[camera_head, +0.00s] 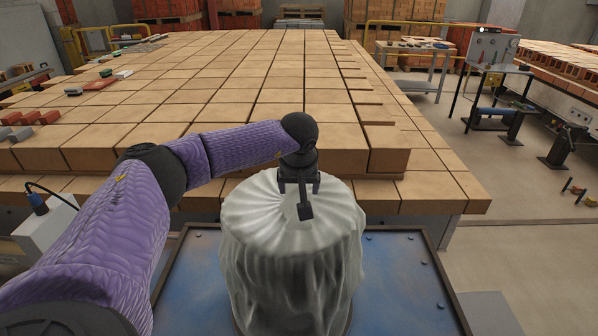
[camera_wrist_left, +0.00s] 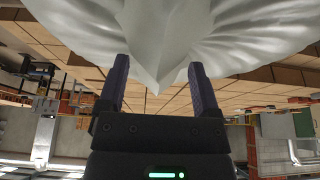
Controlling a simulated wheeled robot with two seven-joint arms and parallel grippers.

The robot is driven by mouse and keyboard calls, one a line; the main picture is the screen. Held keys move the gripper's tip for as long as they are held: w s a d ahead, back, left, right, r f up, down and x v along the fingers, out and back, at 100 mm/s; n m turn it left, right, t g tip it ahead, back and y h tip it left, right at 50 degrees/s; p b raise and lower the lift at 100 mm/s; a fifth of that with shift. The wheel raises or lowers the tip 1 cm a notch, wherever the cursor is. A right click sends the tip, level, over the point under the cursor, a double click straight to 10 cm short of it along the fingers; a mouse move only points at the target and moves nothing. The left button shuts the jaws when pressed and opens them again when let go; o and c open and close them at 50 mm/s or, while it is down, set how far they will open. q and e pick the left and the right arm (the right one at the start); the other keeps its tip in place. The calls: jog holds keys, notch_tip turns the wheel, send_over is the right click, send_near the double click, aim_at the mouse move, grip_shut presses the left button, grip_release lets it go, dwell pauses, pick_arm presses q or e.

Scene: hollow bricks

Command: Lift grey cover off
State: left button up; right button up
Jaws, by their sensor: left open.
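The grey cover (camera_head: 290,260) is a draped, pleated cloth over a round, drum-like shape on a blue metal plate (camera_head: 395,285). What lies under it is hidden. My left gripper (camera_head: 305,205) is over the top of the cover, close to its middle. In the left wrist view its two fingers (camera_wrist_left: 158,85) are spread, with a pointed fold of the cover (camera_wrist_left: 150,50) between and beyond them. I cannot tell whether the fingers touch the cloth. My right gripper does not show.
A wide stack of tan bricks (camera_head: 270,85) fills the space behind the cover. Small grey and red pieces (camera_head: 25,125) lie at its left. A work table (camera_head: 415,55) and a stand (camera_head: 492,85) are at the back right.

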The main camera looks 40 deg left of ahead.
pick_arm(q)
jog(key=shift+x, duration=0.95)
grip_shut()
